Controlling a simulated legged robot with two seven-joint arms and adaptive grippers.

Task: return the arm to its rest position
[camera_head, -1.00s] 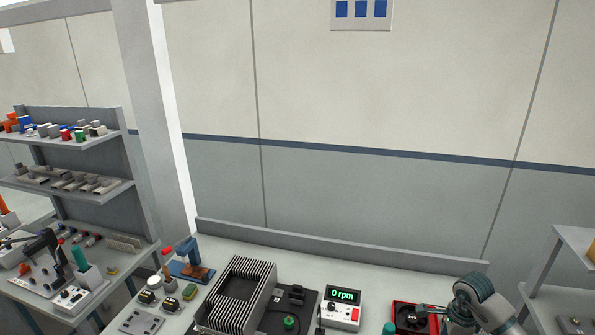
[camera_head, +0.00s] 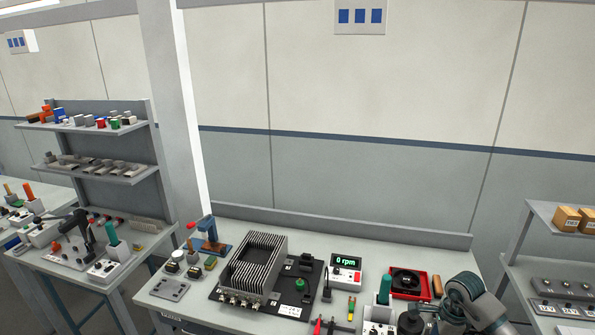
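My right arm comes in at the lower right, and its rounded grey-teal link shows beside the bench's right end. Its gripper (camera_head: 424,323) is at the bottom edge, small and partly cut off, near a white box with a green cylinder (camera_head: 385,290). Whether its fingers are open or shut does not show. My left arm and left gripper are not in view.
A meter reading 0 rpm (camera_head: 346,269) and a red tray with a black disc (camera_head: 409,282) stand right of the duct. A blue clamp-like fixture (camera_head: 209,237) is at the left. Shelves (camera_head: 100,172) stand left, and another shelf unit (camera_head: 551,283) stands right.

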